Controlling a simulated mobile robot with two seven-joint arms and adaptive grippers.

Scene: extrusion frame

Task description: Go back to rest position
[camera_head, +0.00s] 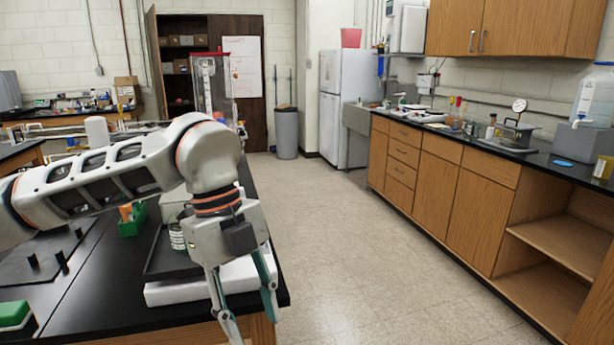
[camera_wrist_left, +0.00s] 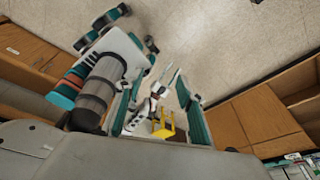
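My left gripper (camera_head: 250,312) hangs pointing down at the right end of the black bench (camera_head: 92,290), past the bench's edge and in front of the white slab. Its two fingers are apart, with nothing seen between their tips. In the left wrist view the left gripper (camera_wrist_left: 160,82) also shows spread fingers, with the floor beyond. My left arm reaches across the bench from the left.
Close to my left arm are a dark tray (camera_head: 165,262), a glass bottle (camera_head: 177,236), a white slab (camera_head: 180,292) and a green rack (camera_head: 132,224). A wooden counter (camera_head: 434,190) runs along the right. The floor (camera_head: 345,245) between is clear. A grey bin (camera_head: 287,133) stands behind.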

